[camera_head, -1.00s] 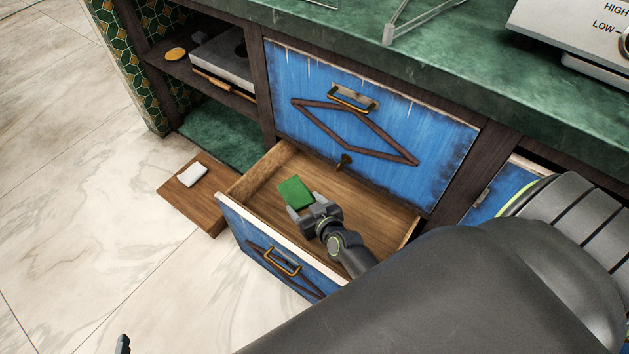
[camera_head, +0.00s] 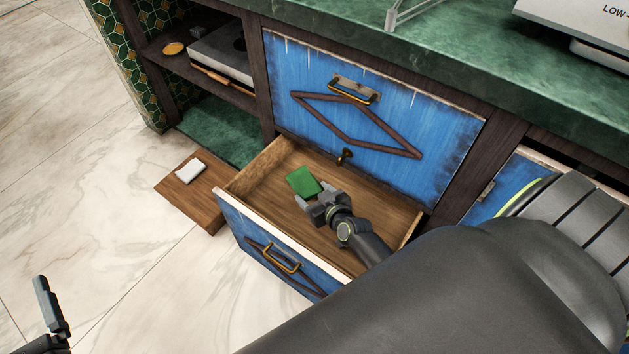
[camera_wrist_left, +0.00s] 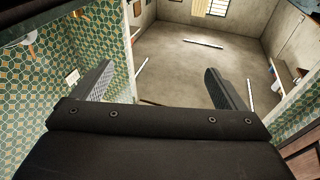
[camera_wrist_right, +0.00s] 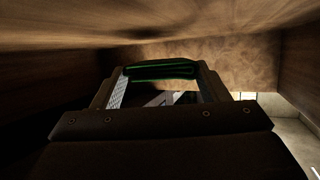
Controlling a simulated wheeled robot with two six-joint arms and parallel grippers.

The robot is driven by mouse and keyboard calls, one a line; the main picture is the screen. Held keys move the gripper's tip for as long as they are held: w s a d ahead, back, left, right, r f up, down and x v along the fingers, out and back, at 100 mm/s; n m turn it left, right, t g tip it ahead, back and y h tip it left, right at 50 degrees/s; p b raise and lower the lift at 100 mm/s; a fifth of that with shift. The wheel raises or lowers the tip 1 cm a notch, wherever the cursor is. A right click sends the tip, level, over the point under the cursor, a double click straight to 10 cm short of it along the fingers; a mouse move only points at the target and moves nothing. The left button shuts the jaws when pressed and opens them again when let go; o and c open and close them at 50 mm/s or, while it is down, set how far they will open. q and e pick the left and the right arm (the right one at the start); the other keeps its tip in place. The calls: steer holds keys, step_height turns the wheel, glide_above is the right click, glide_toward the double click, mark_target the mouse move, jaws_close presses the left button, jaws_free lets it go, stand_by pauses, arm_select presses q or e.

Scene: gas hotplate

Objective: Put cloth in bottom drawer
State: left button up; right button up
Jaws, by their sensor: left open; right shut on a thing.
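The green cloth (camera_head: 303,182) is a small folded rectangle inside the open bottom drawer (camera_head: 232,206), over its wooden floor towards the back. My right gripper (camera_head: 314,194) reaches into the drawer and is shut on the cloth. In the right wrist view the cloth (camera_wrist_right: 162,69) lies across the fingertips, with the drawer's wooden walls around it. I cannot tell whether the cloth touches the drawer floor. My left gripper (camera_head: 47,305) is at the lower left over the marble floor, away from the drawer. The left wrist view shows its fingers (camera_wrist_left: 158,88) apart and empty.
The closed blue upper drawer (camera_head: 375,120) is right above the open one. A wooden board (camera_head: 203,205) with a small white item (camera_head: 190,171) sits left of the drawer. The green countertop (camera_head: 460,75) overhangs. The marble floor at left is clear.

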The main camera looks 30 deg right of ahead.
arm_select(q)
steer(key=shift+s+d+r+m+t, duration=0.15)
steer(key=shift+r+t, duration=0.35)
steer(key=shift+r, duration=0.25)
steer(key=shift+s+r+m+t, duration=0.15)
steer(key=shift+r+t, duration=0.35)
steer(key=shift+r, duration=0.25)
arm_select(e)
steer(key=shift+f, duration=0.25)
